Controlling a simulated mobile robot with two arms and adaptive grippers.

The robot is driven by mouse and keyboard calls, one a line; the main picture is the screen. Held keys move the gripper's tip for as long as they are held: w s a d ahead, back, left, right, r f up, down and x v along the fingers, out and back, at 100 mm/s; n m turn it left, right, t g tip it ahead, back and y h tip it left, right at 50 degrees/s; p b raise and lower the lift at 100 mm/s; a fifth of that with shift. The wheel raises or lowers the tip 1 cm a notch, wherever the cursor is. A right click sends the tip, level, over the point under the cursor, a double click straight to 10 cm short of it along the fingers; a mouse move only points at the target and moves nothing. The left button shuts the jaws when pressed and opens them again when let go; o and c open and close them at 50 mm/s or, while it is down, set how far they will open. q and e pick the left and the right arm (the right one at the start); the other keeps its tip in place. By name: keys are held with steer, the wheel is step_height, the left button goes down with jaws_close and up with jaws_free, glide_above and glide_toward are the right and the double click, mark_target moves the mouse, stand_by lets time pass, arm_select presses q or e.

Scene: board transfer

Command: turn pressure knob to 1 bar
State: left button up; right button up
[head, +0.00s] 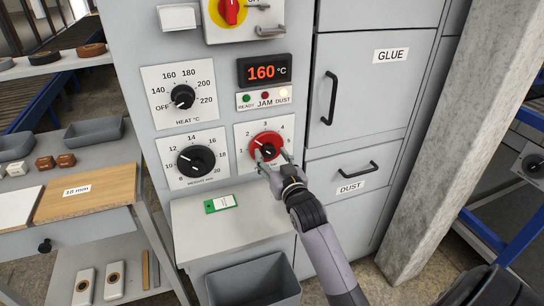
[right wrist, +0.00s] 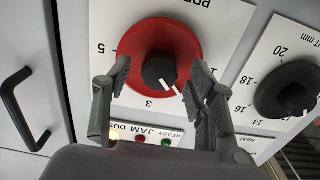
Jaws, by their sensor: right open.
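The pressure knob (head: 266,147) is a red disc with a black centre on a white dial plate marked 1 to 5. It also shows upside down in the right wrist view (right wrist: 161,66), where part of its label, "PRE", is readable. Its white pointer mark aims to the upper left in the head view, about toward 2. My right gripper (head: 275,159) is open in front of the dial. In the right wrist view its fingers (right wrist: 163,76) stand on either side of the black centre, with gaps to it. Whether they touch the red disc is unclear. My left gripper is not in view.
A display (head: 264,71) reads 160 °C above several small lamps. A ledge (head: 230,236) with a green tag (head: 220,203) projects below. Cabinet handles (head: 330,98) are at right.

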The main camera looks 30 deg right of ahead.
steer(key=shift+w, duration=0.2)
steer(key=shift+c, duration=0.6)
steer(key=c, duration=1)
steer(key=shift+r, duration=0.1)
steer(key=n+p, duration=0.2)
steer(key=n, duration=0.1)
steer(key=shift+d+r+n+p, duration=0.1)
steer(key=shift+n+p, duration=0.2)
steer(key=shift+p, duration=0.1)
steer(key=shift+n+p, duration=0.65)
steer(key=shift+n, duration=0.55)
steer(key=shift+n+p, duration=0.55)
steer(key=shift+n, duration=0.95)
